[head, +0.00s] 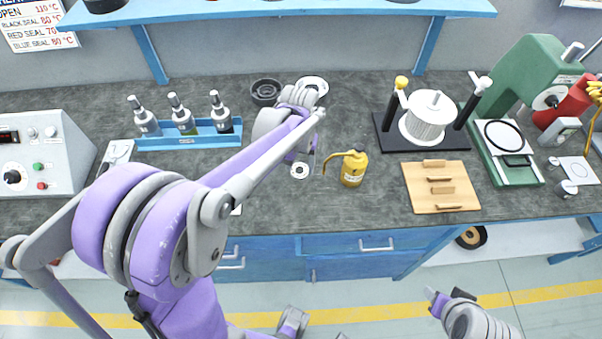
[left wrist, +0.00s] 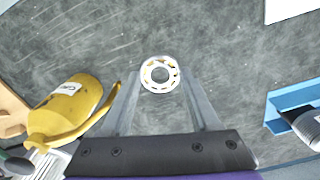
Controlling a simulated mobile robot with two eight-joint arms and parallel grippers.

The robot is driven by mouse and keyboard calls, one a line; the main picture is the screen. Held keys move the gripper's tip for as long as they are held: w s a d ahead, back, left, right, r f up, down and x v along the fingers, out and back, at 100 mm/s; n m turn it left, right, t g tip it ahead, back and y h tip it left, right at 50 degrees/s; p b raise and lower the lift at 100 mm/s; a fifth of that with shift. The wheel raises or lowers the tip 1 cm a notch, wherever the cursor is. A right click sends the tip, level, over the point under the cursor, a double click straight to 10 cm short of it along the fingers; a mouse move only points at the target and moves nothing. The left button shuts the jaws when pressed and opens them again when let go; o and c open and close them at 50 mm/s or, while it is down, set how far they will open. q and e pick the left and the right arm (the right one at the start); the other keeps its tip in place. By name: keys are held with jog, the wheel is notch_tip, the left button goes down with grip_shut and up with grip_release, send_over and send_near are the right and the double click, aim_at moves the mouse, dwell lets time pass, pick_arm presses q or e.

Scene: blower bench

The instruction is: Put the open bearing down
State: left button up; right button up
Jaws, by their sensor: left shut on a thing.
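The open bearing (left wrist: 146,79) is a small pale ring with a yellowish cage showing in its face, seen in the left wrist view. In the head view the bearing (head: 294,171) shows as a light ring over the bare bench, left of the yellow oil can. My left gripper (left wrist: 160,76) is shut on the bearing, with one finger on each side. The left gripper (head: 303,160) points down in the head view and is partly hidden by my arm. Whether the bearing touches the bench is hard to tell.
The yellow oil can (head: 353,169) stands close right of the bearing, its spout toward my gripper. A blue rack (head: 160,143) of bottles is left. Dark and light rings (head: 265,92) lie behind. A wooden board (head: 462,200) is right. Bare bench (head: 375,205) lies at the front.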

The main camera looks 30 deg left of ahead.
pick_arm(q)
jog(key=shift+f, duration=1.95)
jog(key=shift+f, duration=0.15)
jog(key=o, duration=1.4)
jog(key=shift+c, duration=0.2)
